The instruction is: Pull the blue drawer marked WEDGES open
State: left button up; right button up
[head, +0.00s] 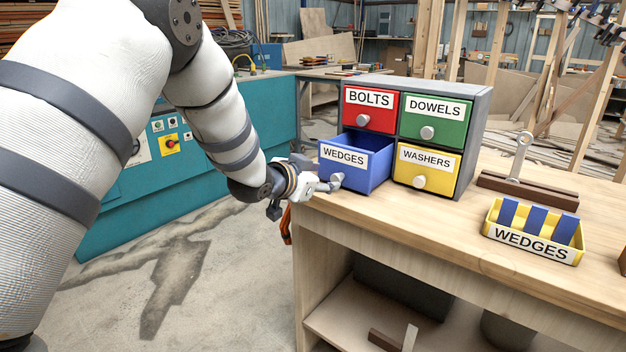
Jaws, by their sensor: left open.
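The blue drawer marked WEDGES (368,165) is the lower left drawer of a small grey cabinet (472,125) on the wooden bench. It stands pulled out towards me, and its blue inside shows from above; no contents can be made out. Its round grey knob (337,179) is at the lower middle of the front. My left gripper (318,187) is open at the left side of this knob, low by the bench's left edge. Its fingers partly overlap the knob, and I cannot tell whether they touch it. My right gripper is not in view.
The red BOLTS drawer (370,109), green DOWELS drawer (434,119) and yellow WASHERS drawer (426,170) are shut. A yellow WEDGES bin (533,240) with blue pieces stands right on the bench (440,228), before a brown block with a metal eye (527,189). The bench front is clear.

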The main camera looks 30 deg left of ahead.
pick_arm(q)
jog(key=v, duration=0.5)
jog(key=shift+s, duration=0.15)
jog(key=s+d+f+n+g+p, duration=0.1)
jog(key=s+d+f+g, duration=0.3)
jog(key=s+f, duration=0.75)
jog(key=s+d+f+n+g, duration=0.1)
jog(key=s+d+f+g, duration=0.3)
jog(key=s+f, duration=0.7)
jog(key=s+d+f+g, duration=0.1)
jog(key=s+f+g, duration=0.1)
jog(key=s, duration=0.7)
jog(key=s+d+f+g+p, duration=0.1)
jog(key=s+d+f+g, duration=0.1)
jog(key=s, duration=0.7)
jog(key=s+d+f+n+g, duration=0.1)
jog(key=s+f+g, duration=0.3)
jog(key=s, duration=0.5)
jog(key=shift+d+f, duration=0.7)
jog(key=shift+f, duration=0.15)
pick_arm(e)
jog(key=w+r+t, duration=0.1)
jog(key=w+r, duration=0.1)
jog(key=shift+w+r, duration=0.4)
